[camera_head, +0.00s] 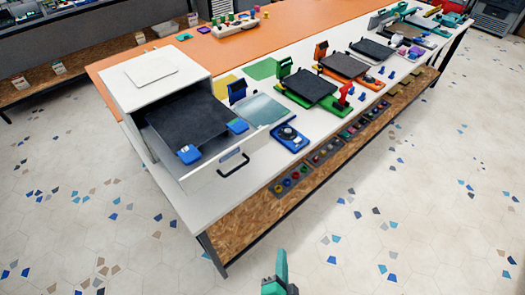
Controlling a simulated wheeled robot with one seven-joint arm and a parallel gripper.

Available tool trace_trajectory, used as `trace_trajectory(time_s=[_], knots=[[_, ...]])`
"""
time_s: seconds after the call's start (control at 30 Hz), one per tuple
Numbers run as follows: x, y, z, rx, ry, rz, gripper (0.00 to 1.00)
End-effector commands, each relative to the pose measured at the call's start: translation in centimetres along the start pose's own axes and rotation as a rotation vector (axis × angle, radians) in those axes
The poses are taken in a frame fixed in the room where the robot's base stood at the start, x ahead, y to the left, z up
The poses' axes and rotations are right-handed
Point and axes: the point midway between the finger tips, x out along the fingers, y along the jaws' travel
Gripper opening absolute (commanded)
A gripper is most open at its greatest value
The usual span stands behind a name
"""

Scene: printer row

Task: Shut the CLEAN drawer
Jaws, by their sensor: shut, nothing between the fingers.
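A white cabinet (158,80) stands on the near left end of the long table. Its drawer (212,178) is pulled well out toward the front, with a dark bow handle (234,166) on its white front. A dark flat plate with blue clips (188,154) lies in the open drawer. No readable CLEAN label shows, though a small plate or mark sits above the handle. My gripper (281,262) is at the bottom edge, teal, shut and empty. It is apart from the drawer, over the floor in front of the table.
The white and orange table (205,212) runs to the upper right, with a wooden lower shelf (240,218) holding small trays. A blue device (289,137) sits right of the drawer. Several printer-like machines (312,86) stand behind it. The floor in front (400,220) is clear.

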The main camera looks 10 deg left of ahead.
Motion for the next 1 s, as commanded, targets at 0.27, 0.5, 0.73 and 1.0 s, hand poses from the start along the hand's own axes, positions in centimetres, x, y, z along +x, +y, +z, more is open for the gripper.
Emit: trace_trajectory(time_s=[0.27,0.5,0.73,1.0], knots=[[6.2,-5.3,-4.2,0.287,-0.139,-0.169,0.0],[8.2,-11.3,-9.1,0.433,-0.309,-0.345,0.0],[6.8,-16.6,-14.2,0.468,-0.496,-0.502,0.0],[4.5,-19.4,-17.1,0.443,-0.628,-0.585,0.0]])
